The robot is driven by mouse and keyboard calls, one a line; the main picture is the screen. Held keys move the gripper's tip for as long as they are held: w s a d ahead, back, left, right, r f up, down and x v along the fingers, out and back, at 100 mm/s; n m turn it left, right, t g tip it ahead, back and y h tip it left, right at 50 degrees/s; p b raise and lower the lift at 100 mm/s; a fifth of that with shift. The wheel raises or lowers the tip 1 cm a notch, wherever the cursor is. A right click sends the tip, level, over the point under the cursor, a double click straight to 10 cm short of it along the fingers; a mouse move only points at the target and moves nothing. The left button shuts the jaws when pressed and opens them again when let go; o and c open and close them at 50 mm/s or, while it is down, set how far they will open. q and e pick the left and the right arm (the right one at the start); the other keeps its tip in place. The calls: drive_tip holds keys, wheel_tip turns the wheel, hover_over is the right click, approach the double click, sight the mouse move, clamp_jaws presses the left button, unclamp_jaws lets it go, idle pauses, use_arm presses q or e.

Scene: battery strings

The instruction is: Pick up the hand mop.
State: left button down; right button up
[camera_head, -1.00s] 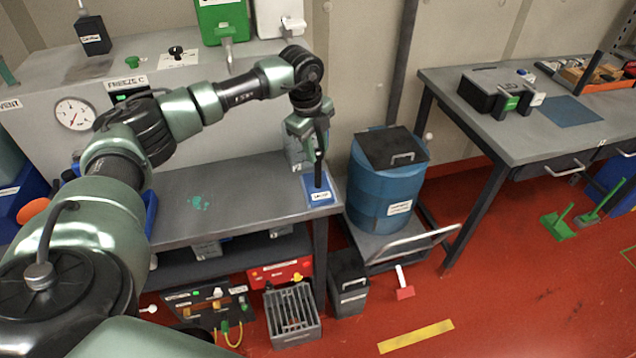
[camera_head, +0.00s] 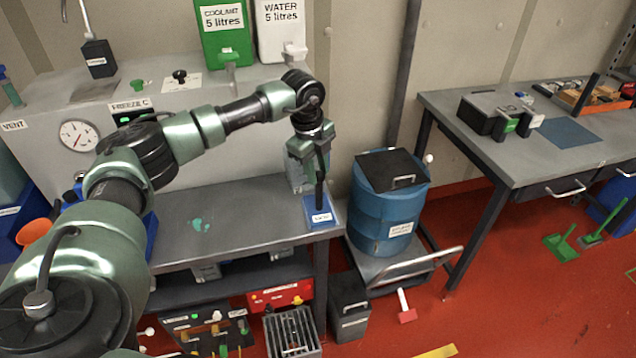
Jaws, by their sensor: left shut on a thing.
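My left gripper (camera_head: 310,152) hangs over the right end of the grey bench and is shut on a thin dark upright handle (camera_head: 320,194). I take this handle to be the hand mop's. Its lower end is over a small blue patch (camera_head: 312,216) with a white label at the bench's front right corner. Whether the handle's lower end touches the blue patch, I cannot tell. The mop's head cannot be made out. My right gripper is not in view.
A blue drum (camera_head: 388,222) with a dark lid stands on a trolley right of the bench. A green stain (camera_head: 200,225) marks the bench top (camera_head: 245,200). Another table (camera_head: 480,150) with a black case stands at right.

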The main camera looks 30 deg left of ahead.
use_arm(q)
wheel_tip(320, 180, up, 20)
drive_tip(key=b, duration=0.4)
drive_tip(key=shift+f, duration=0.1)
